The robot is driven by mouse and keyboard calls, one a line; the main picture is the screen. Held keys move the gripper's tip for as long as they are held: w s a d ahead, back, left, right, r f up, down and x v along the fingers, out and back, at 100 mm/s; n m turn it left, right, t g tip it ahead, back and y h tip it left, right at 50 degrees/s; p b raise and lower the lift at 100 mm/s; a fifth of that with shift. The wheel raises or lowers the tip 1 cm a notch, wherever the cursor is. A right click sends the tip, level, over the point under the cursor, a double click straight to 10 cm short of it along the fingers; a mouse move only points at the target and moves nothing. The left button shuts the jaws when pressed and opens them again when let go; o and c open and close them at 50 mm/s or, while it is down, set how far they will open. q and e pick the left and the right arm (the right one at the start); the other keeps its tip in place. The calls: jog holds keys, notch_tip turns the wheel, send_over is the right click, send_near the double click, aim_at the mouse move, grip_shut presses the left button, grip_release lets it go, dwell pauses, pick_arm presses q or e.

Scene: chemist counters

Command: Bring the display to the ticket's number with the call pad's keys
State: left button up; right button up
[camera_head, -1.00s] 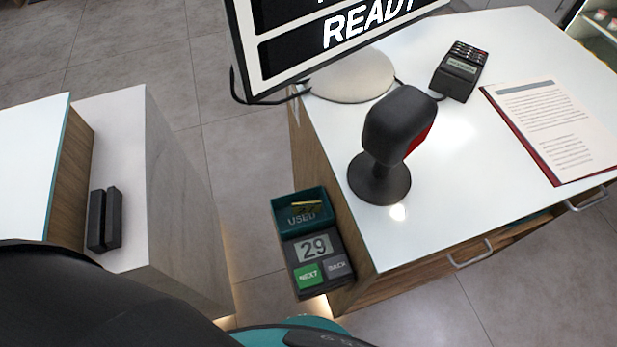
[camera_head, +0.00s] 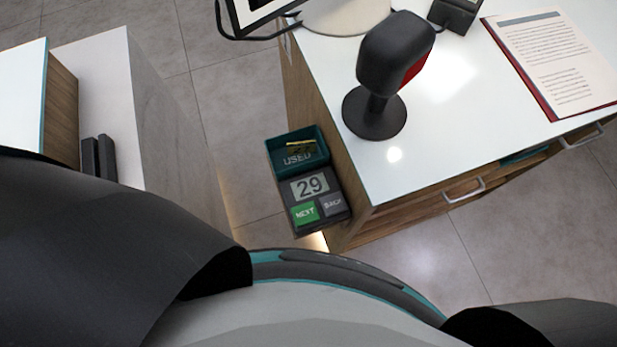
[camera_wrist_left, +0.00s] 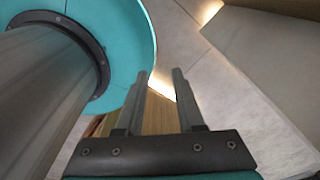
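The call pad (camera_head: 320,224) is mounted at the left side of the white-topped counter. Its display (camera_head: 310,187) reads 29. Below the display are a green NEXT key (camera_head: 304,213) and a grey BACK key (camera_head: 332,204). A teal tray marked USED (camera_head: 270,155) adjoins the pad and holds a small yellowish item (camera_head: 300,147); no number on it can be read. My left gripper (camera_wrist_left: 159,74) shows in the left wrist view, its two fingers apart with nothing between them. The pad is not recognisable in that view. My right gripper is not in view.
A black and red scanner (camera_head: 392,58) stands on the counter (camera_head: 450,130), with a card terminal (camera_head: 455,12) and a clipboard (camera_head: 558,62) behind. A pale counter (camera_head: 95,65) stands at the left. Open floor (camera_head: 235,110) lies between the counters.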

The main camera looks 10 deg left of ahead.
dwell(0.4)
pick_arm(q)
grip_shut()
dwell(1.5)
